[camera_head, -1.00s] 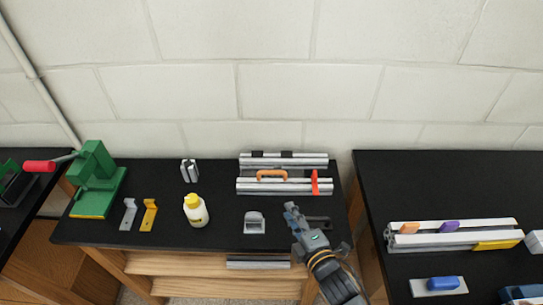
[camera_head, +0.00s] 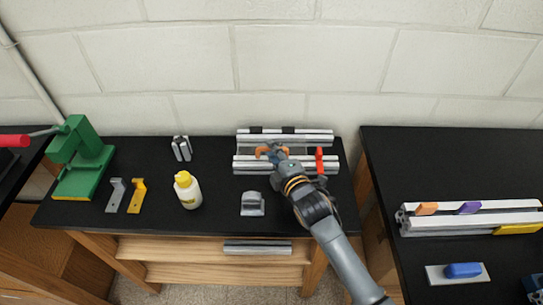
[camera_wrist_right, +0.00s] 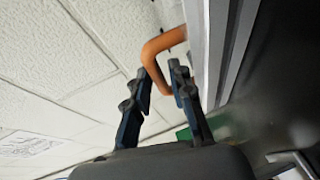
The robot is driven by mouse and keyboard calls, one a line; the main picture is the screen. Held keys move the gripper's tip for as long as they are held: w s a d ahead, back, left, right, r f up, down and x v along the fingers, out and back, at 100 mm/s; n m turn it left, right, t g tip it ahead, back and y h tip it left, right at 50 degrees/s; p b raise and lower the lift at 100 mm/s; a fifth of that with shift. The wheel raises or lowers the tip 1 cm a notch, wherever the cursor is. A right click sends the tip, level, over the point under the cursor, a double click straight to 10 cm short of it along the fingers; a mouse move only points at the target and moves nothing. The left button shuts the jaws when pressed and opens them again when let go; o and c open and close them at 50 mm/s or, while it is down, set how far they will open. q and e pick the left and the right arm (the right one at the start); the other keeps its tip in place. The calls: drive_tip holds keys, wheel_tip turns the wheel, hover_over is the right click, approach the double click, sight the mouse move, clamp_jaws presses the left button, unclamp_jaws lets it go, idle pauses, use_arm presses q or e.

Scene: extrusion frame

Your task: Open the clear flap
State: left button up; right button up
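The extrusion frame (camera_head: 250,165) lies at the back of the middle black table, with two silver rails and an orange handle (camera_head: 262,153) on the front one. A red-orange piece (camera_head: 320,160) sits on the rail further right. I cannot make out the clear flap's panel. My right gripper (camera_head: 276,152) is at the orange handle and partly hides it. In the right wrist view the right gripper (camera_wrist_right: 161,78) has its fingers apart, with the bent orange handle (camera_wrist_right: 155,52) between their tips. A gap shows beside the handle, so it does not look clamped. My left gripper is out of view.
A grey block (camera_head: 253,204), a white bottle with yellow cap (camera_head: 187,190) and grey and yellow brackets (camera_head: 137,196) stand on the table left of my arm. A green press (camera_head: 82,160) is at far left. The right table (camera_head: 400,160) holds another rail assembly.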

drive_tip(key=shift+w+a+f, duration=0.15)
drive_tip(key=shift+w, duration=0.45)
clamp_jaws()
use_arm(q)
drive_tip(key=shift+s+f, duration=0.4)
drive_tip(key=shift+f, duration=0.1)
